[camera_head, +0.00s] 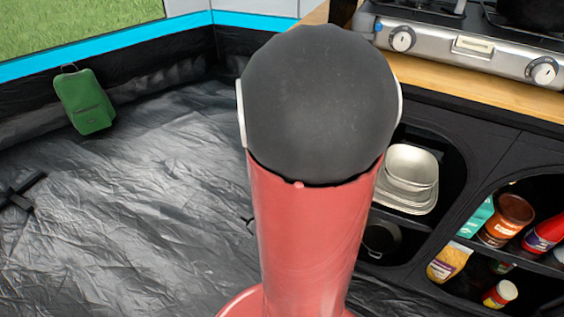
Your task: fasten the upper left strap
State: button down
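I cannot make out the upper left strap in this view. A large part of my own arm, red with a dark rounded top, fills the middle of the picture and hides what is behind it. My gripper is not in view. The black fabric kitchen cabinet (480,130) stands on the right with rounded openings in its front. No strap can be clearly told on the part of it that shows.
A stove (455,50) stands on the wooden counter (470,92). Metal dishes (408,175), a dark pot (382,238) and several food packages (508,215) sit in the cabinet. A green bag (85,102) leans by the tent wall. Black floor sheeting (140,220) lies largely clear.

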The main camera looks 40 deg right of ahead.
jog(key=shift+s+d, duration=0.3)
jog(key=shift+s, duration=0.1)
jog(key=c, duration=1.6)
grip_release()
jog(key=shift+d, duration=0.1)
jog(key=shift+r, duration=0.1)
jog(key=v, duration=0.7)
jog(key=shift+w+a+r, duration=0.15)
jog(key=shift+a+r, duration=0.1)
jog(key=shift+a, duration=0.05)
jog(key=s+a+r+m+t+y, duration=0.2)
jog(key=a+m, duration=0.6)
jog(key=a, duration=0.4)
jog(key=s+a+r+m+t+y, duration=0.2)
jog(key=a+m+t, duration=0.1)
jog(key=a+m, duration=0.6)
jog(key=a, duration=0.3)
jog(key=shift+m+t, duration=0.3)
